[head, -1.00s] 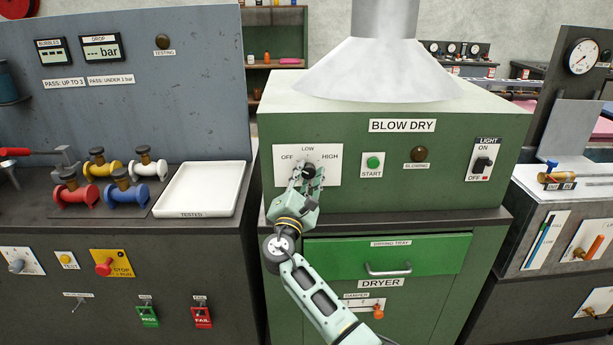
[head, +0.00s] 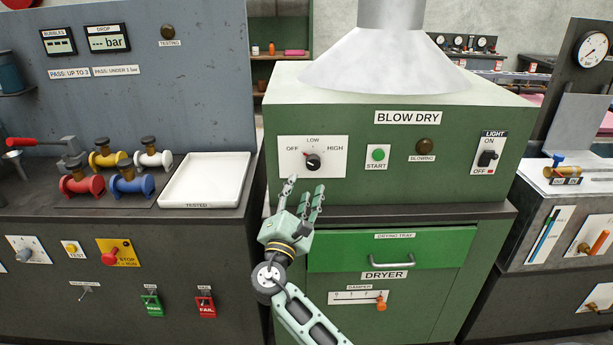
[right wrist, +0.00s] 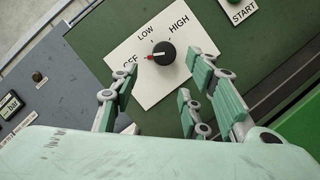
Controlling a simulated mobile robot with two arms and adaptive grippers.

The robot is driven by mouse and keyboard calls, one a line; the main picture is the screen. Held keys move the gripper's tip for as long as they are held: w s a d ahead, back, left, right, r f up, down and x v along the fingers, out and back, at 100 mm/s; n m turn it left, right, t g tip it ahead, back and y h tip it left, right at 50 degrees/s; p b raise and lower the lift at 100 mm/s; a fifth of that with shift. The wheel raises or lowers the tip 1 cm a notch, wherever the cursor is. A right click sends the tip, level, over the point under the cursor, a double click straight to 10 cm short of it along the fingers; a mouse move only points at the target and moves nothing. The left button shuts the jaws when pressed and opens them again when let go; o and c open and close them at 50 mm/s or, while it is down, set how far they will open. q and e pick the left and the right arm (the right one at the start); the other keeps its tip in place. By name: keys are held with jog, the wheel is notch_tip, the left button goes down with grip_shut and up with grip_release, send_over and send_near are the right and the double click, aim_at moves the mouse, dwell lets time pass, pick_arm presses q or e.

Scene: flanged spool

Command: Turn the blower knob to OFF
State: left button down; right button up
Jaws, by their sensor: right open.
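The black blower knob (head: 313,162) sits on a white plate (head: 336,170) on the green blow-dry unit, marked OFF, LOW and HIGH. Its red pointer is directed up and left, toward OFF. In the right wrist view the knob (right wrist: 164,53) shows uncovered, with its red pointer at the OFF label, which a finger partly covers. My right gripper (head: 306,187) is open and empty, below and slightly left of the knob and apart from it. Its spread fingers (right wrist: 163,88) show in the wrist view on both sides below the knob. My left gripper is not in view.
A green START button (head: 378,154), a dark BLOWING lamp (head: 424,146) and a LIGHT switch (head: 487,158) are right of the knob. The counter edge and drying tray drawer (head: 340,252) lie below. A white tray (head: 246,168) and several coloured spools stand left.

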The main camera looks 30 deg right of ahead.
jog(key=shift+v, duration=1.6)
notch_tip(320, 180, down, 24)
jog(key=a+g+y, duration=0.2)
jog(key=y, duration=0.5)
jog(key=s+a+f+m+g+y, duration=0.1)
jog(key=s+f, duration=0.3)
jog(key=f, duration=0.3)
jog(key=s+a+f+m+g+y, duration=0.1)
jog(key=s+f+g+y, duration=0.1)
jog(key=s+f, duration=0.45)
jog(key=s+a+f+g+y, duration=0.1)
jog(key=s+f, duration=0.1)
jog(key=f, duration=0.7)
jog(key=s+a+f+m+g+y, duration=0.2)
jog(key=s+f+m, duration=0.1)
jog(key=s+f, duration=0.55)
jog(key=s+a+f+m+g+y, duration=0.1)
jog(key=s+a+f+m+g, duration=0.15)
jog(key=s+f, duration=0.65)
jog(key=s+a+f+m+g+y, duration=0.1)
jog(key=s+m, duration=0.6)
jog(key=s, duration=1.6)
jog(key=shift+s+f+g+y, duration=0.15)
jog(key=shift+f+g+y, duration=0.25)
jog(key=shift+f+g, duration=0.4)
jog(key=shift+r, duration=0.1)
